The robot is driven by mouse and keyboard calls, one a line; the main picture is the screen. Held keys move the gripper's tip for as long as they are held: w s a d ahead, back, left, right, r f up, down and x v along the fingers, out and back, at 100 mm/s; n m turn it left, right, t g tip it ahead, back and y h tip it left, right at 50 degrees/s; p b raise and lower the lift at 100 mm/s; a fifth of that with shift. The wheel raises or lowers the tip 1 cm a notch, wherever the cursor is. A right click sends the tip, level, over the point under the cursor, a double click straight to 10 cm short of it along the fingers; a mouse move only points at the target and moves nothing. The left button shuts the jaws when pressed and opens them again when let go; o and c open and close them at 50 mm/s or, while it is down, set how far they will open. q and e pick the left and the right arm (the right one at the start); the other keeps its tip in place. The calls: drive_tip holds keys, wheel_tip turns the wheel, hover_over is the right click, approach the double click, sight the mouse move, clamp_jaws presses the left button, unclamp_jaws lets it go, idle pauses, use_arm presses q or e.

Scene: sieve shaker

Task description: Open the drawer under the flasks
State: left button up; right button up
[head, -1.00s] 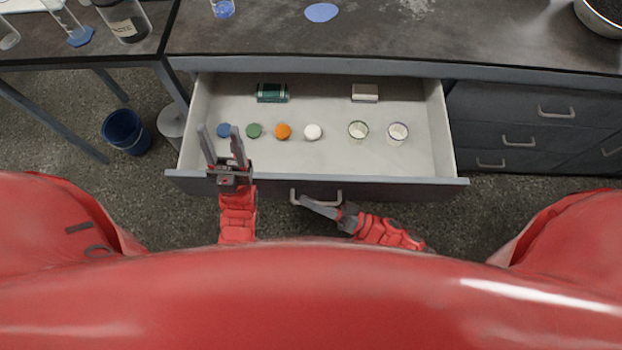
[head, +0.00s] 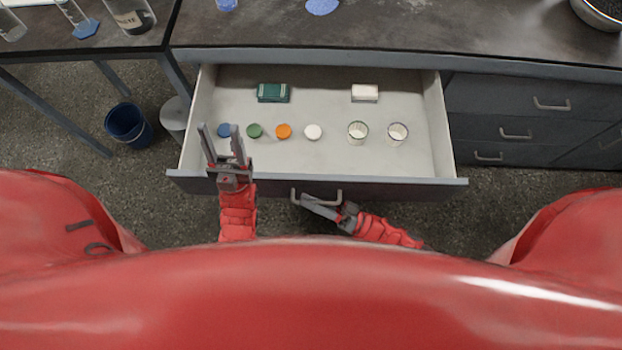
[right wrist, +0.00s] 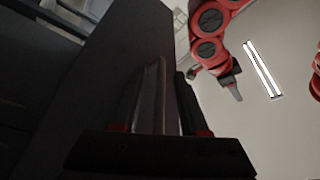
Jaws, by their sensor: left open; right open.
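The drawer (head: 320,95) stands pulled far out under the counter, its pale inside showing in the head view. Its front (head: 415,184) has a grey bar handle (head: 338,194). My right gripper (head: 306,203) is open at the handle, its fingers beside or around the handle's left part; I cannot tell if they touch it. My left gripper (head: 219,130) is open and empty, its fingers over the drawer's front left corner. In the right wrist view the right gripper's fingers (right wrist: 172,95) show beside a dark panel. A labelled flask (head: 130,14) stands on the left table.
The drawer holds a green box (head: 273,93), a white box (head: 365,93), several coloured discs (head: 283,131) and two small glass cups (head: 397,133). A blue bin (head: 127,124) stands on the floor at left. Closed drawers (head: 535,103) are at right. A metal bowl (head: 600,14) is on the counter.

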drive_tip(key=b+v, duration=0.4)
drive_tip(key=v, duration=1.3)
drive_tip(key=shift+d+f, duration=0.15)
